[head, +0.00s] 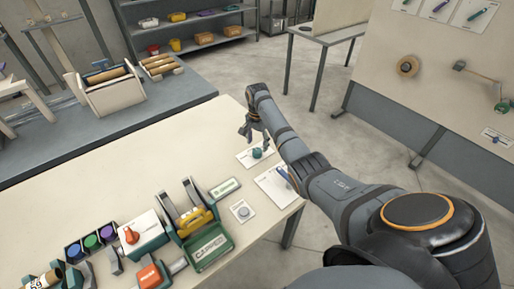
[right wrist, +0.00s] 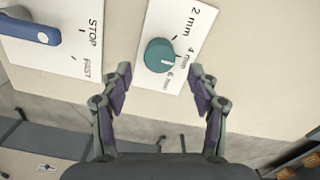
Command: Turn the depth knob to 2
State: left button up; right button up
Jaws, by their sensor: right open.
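The depth knob (right wrist: 159,55) is a round teal knob with a pale mark. It sits on a white plate (right wrist: 203,20) printed 2 mm, 4 mm and 6 mm. The mark lies on the side of the 4 mm and 6 mm labels; which it meets is unclear. In the head view the knob (head: 256,153) is near the table's far right edge. My right gripper (right wrist: 158,92) is open and empty, its fingers apart on either side of the knob's near end, not touching it. In the head view my right gripper (head: 252,132) is just beyond the knob. My left gripper is out of view.
A blue lever (right wrist: 30,28) on a STOP/FAST plate (right wrist: 88,40) is beside the knob plate. A green tray (head: 210,247), a grey button plate (head: 243,211) and colored bins stand on the table. Bare tabletop (head: 130,185) lies left of the knob.

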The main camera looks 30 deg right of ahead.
aim_at(257, 150)
notch_tip(257, 150, down, 4)
jog(key=shift+r, duration=0.2)
jog(key=shift+f, duration=0.15)
jog(key=shift+c, duration=0.4)
jog(key=c, duration=1.1)
jog(key=shift+r+n+p, duration=0.2)
jog(key=shift+n+p, duration=0.6)
jog(key=shift+n, duration=0.3)
jog(key=n+p, duration=0.1)
jog(key=n, duration=0.1)
jog(key=shift+n, duration=0.3)
jog(key=n+p, duration=0.1)
jog(key=n, duration=0.2)
jog(key=shift+f, duration=0.1)
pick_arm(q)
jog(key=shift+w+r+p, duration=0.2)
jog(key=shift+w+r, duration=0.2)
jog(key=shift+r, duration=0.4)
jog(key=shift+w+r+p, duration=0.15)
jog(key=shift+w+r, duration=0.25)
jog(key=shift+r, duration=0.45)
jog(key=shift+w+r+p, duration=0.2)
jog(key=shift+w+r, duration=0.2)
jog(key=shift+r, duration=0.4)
pick_arm(e)
jog(key=shift+n, duration=2.1)
